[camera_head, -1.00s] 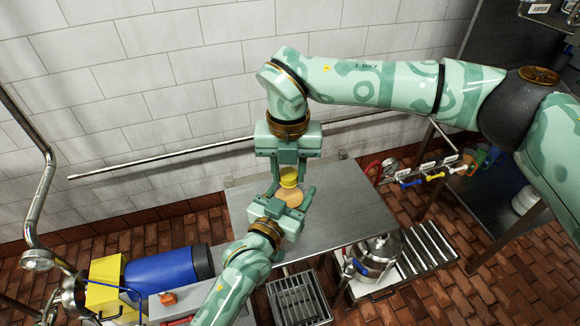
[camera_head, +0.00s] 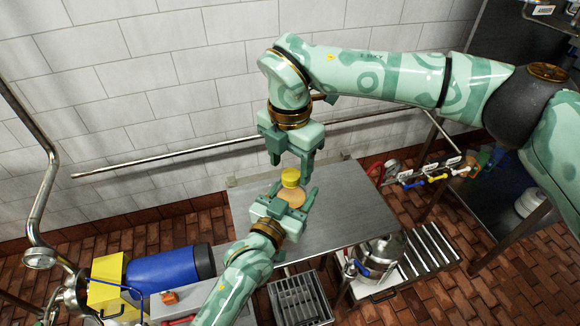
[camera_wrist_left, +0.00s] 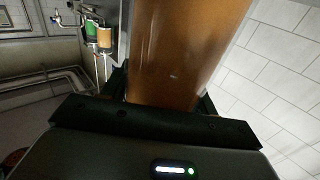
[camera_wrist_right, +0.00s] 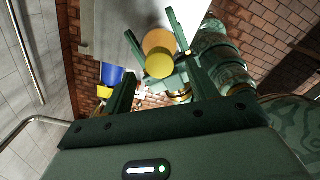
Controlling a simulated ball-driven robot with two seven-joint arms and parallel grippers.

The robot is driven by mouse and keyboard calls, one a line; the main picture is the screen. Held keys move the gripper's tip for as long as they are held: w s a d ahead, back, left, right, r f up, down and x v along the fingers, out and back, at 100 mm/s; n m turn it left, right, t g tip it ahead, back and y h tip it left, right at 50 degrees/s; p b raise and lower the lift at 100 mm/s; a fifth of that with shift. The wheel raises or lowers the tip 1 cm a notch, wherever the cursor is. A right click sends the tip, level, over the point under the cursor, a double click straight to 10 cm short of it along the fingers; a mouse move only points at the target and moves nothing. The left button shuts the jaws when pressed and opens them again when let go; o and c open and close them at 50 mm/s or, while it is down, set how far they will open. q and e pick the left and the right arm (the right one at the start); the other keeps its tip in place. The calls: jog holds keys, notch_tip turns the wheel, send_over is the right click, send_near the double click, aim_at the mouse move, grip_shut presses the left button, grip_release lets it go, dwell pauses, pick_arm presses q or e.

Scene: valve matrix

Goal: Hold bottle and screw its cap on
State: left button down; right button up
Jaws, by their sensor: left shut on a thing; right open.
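An amber bottle (camera_head: 293,200) stands in my left gripper (camera_head: 290,196), which is shut on its body above the metal table. The bottle also fills the upper middle of the left wrist view (camera_wrist_left: 185,50). A yellow cap (camera_head: 290,176) sits on the bottle's top; how far it is threaded cannot be told. My right gripper (camera_head: 291,165) is open above the cap, its fingers pointing down and apart from it. In the right wrist view the cap (camera_wrist_right: 159,64) shows beyond the fingertips, with the bottle's orange-brown body (camera_wrist_right: 158,40) behind it.
The metal table (camera_head: 345,215) below is mostly bare. A steel pot (camera_head: 378,255) stands at its front right. A blue drum (camera_head: 170,270) lies at the lower left. A long rail (camera_head: 180,158) runs along the tiled wall. Coloured valve handles (camera_head: 437,178) are at the right.

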notch_tip(320, 180, up, 10)
dwell(0.3)
pick_arm(q)
jog(key=shift+c, duration=1.8)
grip_release()
jog(key=shift+s+a, duration=0.1)
pick_arm(e)
jog(key=shift+r, duration=0.1)
pick_arm(q)
jog(key=p+v, duration=0.2)
jog(key=v, duration=1.4)
pick_arm(e)
notch_tip(320, 180, up, 2)
jog(key=shift+r, duration=0.1)
